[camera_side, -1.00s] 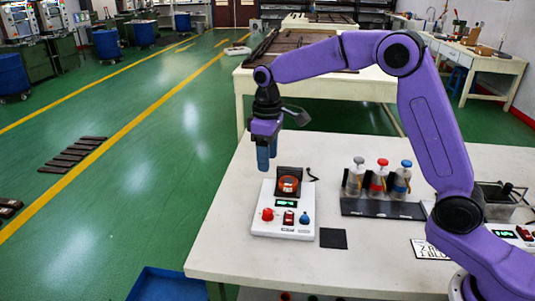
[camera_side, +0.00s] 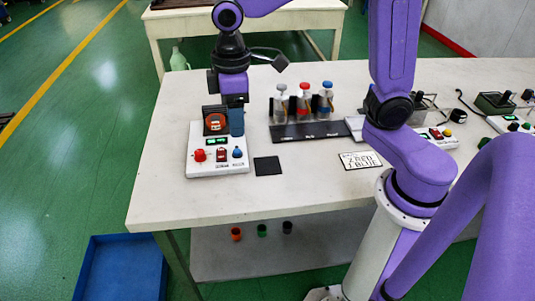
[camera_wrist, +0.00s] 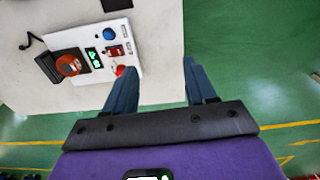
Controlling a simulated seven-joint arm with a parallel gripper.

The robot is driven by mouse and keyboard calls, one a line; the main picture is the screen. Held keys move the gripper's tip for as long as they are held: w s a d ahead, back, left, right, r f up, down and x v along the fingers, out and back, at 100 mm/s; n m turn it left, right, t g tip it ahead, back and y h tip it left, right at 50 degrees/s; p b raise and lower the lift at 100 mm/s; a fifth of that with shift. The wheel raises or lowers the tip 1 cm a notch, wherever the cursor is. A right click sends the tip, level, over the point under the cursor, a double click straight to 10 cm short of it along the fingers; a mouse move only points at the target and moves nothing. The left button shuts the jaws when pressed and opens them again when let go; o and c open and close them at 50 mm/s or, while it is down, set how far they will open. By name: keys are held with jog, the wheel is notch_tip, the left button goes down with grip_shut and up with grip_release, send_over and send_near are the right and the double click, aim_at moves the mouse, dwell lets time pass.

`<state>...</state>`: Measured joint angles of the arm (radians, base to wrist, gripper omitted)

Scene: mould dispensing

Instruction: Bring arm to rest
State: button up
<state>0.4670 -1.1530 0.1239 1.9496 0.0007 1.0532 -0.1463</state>
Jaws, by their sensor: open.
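My gripper (camera_side: 236,132) hangs with its blue fingers down by the back of a white control box (camera_side: 202,164) in the side view. In the wrist view my gripper (camera_wrist: 160,64) has its two fingers wide apart with nothing between them. The box carries a red button (camera_side: 199,155), a red switch, a blue knob (camera_side: 237,153) and a green display. An orange round part (camera_side: 215,122) sits in a black upright holder at its back, beside the fingers in the picture. Contact cannot be told from the side view.
Bottles with white, red and blue caps stand in a black rack (camera_side: 308,131). A black square (camera_side: 267,166) and a printed card (camera_side: 360,160) lie on the white table (camera_side: 165,200). Small cups (camera_side: 262,230) stand below it. A blue bin (camera_side: 122,268) is on the floor.

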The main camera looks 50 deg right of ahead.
jog(key=s+d+f+n, duration=0.1)
jog(key=s+d, duration=0.3)
jog(key=s, duration=0.6)
jog(key=s+d+f+n, duration=0.2)
jog(key=s+d, duration=0.2)
jog(key=s, duration=0.6)
jog(key=shift+d, duration=0.25)
